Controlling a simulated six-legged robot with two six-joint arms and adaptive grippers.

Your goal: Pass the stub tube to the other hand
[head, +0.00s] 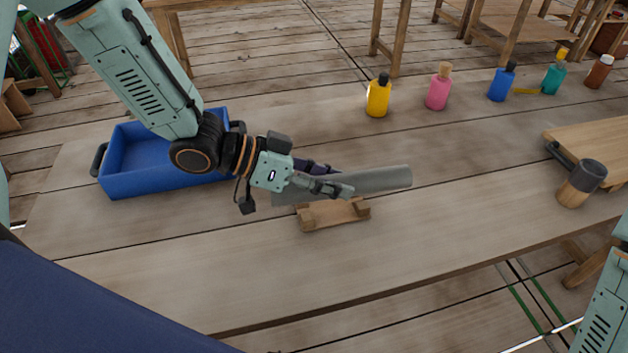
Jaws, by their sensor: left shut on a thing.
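The stub tube (385,179) is a grey, straight cylinder in the middle of the head view. My left gripper (335,187) is shut on it, toward its left part, and the fingers hide some of it. The tube lies nearly level, its right end free, above a small wooden cradle (335,215) on the table. I cannot tell whether the tube touches the cradle. Of my right arm only a link shows at the lower right edge; its gripper is out of view.
A blue tray (150,183) stands on the table (210,265) at the left. Yellow (378,97), pink (439,90) and blue (501,84) bottles line the back. A dark-topped wooden cylinder (581,184) and a board (600,145) are at the right. The front middle is clear.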

